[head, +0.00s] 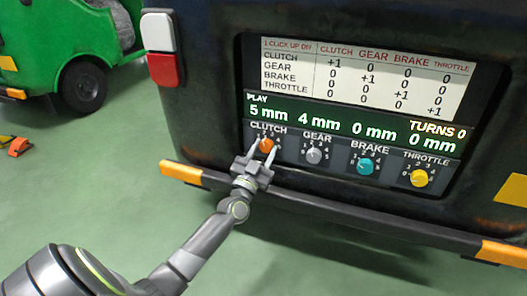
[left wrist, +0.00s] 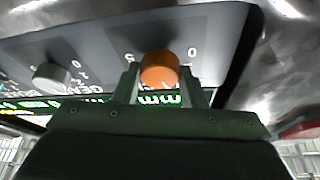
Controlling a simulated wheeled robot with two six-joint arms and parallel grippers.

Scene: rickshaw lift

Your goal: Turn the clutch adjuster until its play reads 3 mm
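The orange clutch adjuster knob (head: 266,145) is the leftmost of the knobs on the panel. The green display (head: 350,123) reads PLAY 5 mm above the clutch, then 4 mm, 0 mm and 0 mm, with TURNS 0. My left gripper (head: 263,152) is at the clutch knob with its fingers apart. In the left wrist view the orange knob (left wrist: 160,70) sits between the two fingertips, with what looks like a narrow gap on each side. Contact is not clear. My right gripper is not in view.
The grey gear knob (head: 313,155), teal brake knob (head: 365,166) and yellow throttle knob (head: 419,178) sit to the right. A white click chart (head: 367,80) is above. A bumper bar (head: 330,215) runs below the panel. A green vehicle (head: 65,45) stands at the left.

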